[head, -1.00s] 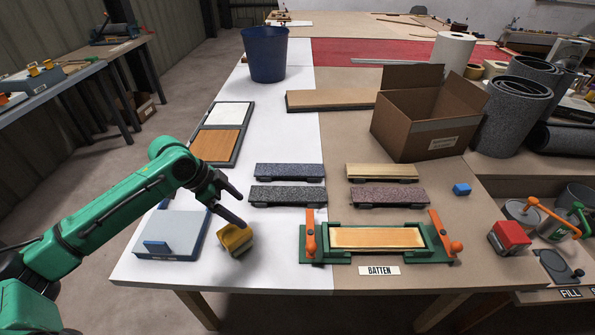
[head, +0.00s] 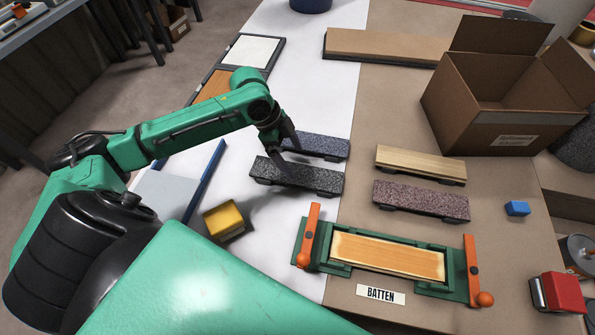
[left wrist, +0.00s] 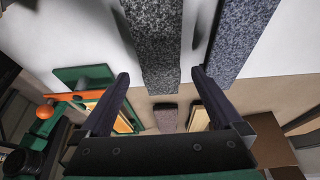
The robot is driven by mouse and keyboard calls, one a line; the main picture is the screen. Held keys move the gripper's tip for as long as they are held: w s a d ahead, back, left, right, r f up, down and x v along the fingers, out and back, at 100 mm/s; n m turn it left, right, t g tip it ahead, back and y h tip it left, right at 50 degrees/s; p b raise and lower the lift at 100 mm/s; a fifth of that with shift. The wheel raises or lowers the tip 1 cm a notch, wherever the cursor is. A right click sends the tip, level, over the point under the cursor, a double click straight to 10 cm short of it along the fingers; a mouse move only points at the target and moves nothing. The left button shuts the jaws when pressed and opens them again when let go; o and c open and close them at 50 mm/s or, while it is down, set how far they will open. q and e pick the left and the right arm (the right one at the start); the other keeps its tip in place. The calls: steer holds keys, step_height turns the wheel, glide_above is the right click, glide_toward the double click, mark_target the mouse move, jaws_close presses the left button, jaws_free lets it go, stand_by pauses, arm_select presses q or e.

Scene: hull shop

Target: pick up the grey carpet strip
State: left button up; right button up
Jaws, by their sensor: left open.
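The grey carpet strip (head: 297,177) is dark grey and speckled and lies on the white part of the bench. A bluish speckled strip (head: 322,146) lies just behind it. My left gripper (head: 285,150) is over the grey strip's back edge, jaws open and empty, hiding a little of both strips. In the left wrist view the grey strip (left wrist: 157,45) runs up between the two open fingers (left wrist: 160,76), and the bluish strip (left wrist: 240,32) is to its right. I cannot tell whether the fingers touch the strip. My right gripper is not in view.
A wooden strip (head: 421,162) and a reddish speckled strip (head: 420,199) lie to the right. In front is a green fixture (head: 330,269) with orange levers. A yellow block (head: 224,218) sits nearby, left of it. An open cardboard box (head: 475,105) stands at the back right.

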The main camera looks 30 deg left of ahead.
mark_target(304, 174)
arm_select(q)
steer(key=x, duration=0.5)
steer(key=shift+d+f+p, duration=0.15)
steer(key=shift+f+p, duration=0.15)
steer(key=c, duration=1.1)
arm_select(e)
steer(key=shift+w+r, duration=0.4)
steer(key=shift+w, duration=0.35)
arm_select(q)
steer(key=shift+r, duration=0.15)
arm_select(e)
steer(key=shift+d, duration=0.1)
